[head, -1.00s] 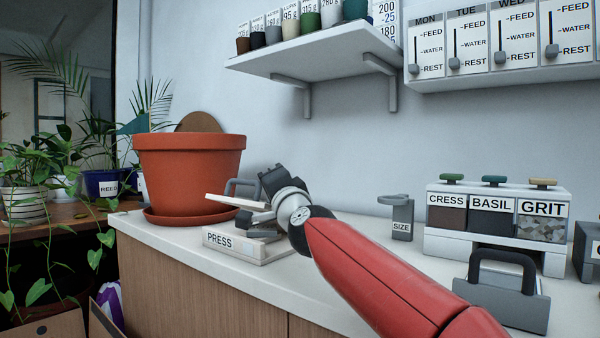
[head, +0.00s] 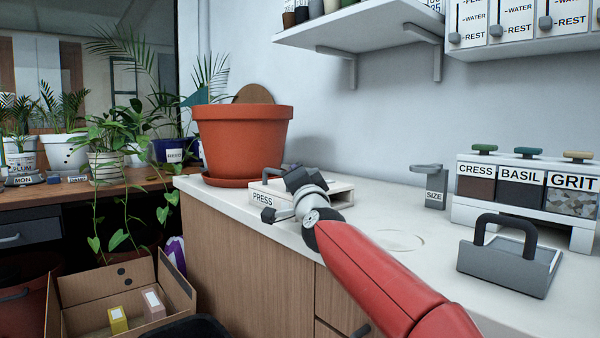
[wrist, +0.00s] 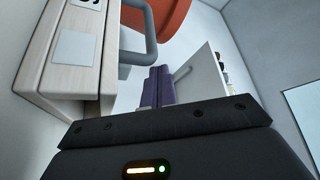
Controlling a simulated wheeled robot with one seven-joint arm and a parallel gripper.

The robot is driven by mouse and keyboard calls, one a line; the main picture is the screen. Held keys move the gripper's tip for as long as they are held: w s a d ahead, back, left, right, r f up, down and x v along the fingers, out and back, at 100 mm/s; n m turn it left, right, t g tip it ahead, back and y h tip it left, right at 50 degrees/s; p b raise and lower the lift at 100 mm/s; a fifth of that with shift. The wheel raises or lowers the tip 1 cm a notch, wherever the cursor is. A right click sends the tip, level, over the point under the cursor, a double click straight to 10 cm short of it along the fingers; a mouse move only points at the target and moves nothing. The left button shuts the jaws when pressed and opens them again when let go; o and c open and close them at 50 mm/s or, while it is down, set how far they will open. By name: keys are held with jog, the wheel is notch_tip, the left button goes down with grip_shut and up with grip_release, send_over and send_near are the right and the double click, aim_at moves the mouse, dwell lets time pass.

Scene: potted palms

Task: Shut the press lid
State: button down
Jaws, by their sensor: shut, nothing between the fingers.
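The press (head: 335,189) is a pale block with a PRESS label (head: 263,198), on the counter just right of the big terracotta pot. Its lid looks down flat on the base, with no raised gap visible. It also fills the left of the wrist view (wrist: 72,60), where a grey handle (wrist: 140,38) shows at its side. My gripper (head: 268,214) is in front of the press and covers part of it in the head view. In the wrist view its fingers (wrist: 157,75) are together and empty, right of the press. I cannot tell whether they touch it.
The terracotta pot (head: 243,138) in its saucer stands close behind-left of the press. A grey handled tool (head: 510,262), a SIZE block (head: 432,187) and labelled bins (head: 520,187) stand to the right. An open cardboard box (head: 122,305) sits below left. The counter between press and tool is clear.

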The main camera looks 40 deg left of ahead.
jog(key=shift+s+f, duration=0.1)
jog(key=shift+f, duration=0.15)
jog(key=shift+s+d+f+b, duration=0.1)
jog(key=shift+d+f+b, duration=0.05)
jog(key=shift+b, duration=0.2)
jog(key=s+d, duration=0.2)
jog(key=d, duration=0.1)
jog(key=s+d+b, duration=0.1)
jog(key=s+d, duration=0.1)
jog(key=d, duration=0.2)
jog(key=s+d+b, duration=0.1)
jog(key=s+d, duration=0.2)
jog(key=d, duration=0.1)
jog(key=shift+s+d+f, duration=0.1)
jog(key=shift+s+d, duration=0.3)
jog(key=shift+d, duration=0.15)
